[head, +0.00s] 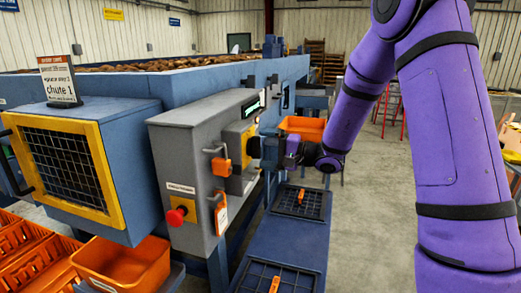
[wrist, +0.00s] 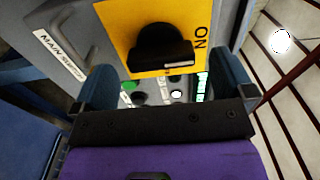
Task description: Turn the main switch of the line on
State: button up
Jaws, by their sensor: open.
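The main switch is a black rotary knob (wrist: 162,46) on a yellow plate (wrist: 118,32). The word ON is printed at the plate's right side in the wrist view, and a "MAIN SWITCH" label (wrist: 58,52) is on the grey panel to the left. The knob's grip bar lies roughly across the picture, with a pale mark toward its right end. My gripper (wrist: 163,88) is open, its two fingers apart, with the knob ahead between their lines; contact is not visible. In the head view my gripper (head: 266,149) is close to the yellow plate (head: 247,141), largely hiding the knob.
The grey control cabinet (head: 182,150) carries a red stop button (head: 175,216), an orange padlock (head: 222,167) and a hanging orange tag (head: 221,215). A blue bench (head: 285,235) with black grids runs below my gripper. Orange crates (head: 125,262) stand at left.

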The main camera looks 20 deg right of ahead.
jog(key=v, duration=0.8)
jog(key=shift+s+d, duration=0.2)
jog(key=s+a+r+n+g+h, duration=0.25)
jog(key=s+a+g, duration=0.2)
jog(key=s, duration=0.45)
jog(key=s+a+r+n+g+h, duration=0.1)
jog(key=s+a+r+n+g, duration=0.3)
jog(key=s, duration=0.4)
jog(key=s+d+r+t+h, duration=0.1)
jog(key=s+d+r+h, duration=0.1)
jog(key=s+h, duration=0.3)
jog(key=s+d+r+t+h, duration=0.1)
jog(key=s+d+h, duration=0.3)
jog(key=s, duration=0.5)
jog(key=shift+d+r+t+h, duration=0.4)
jog(key=shift+t+h, duration=0.25)
jog(key=shift+h, duration=0.4)
jog(key=shift+f+n, duration=0.1)
jog(key=shift+n, duration=0.15)
jog(key=shift+c, duration=0.2)
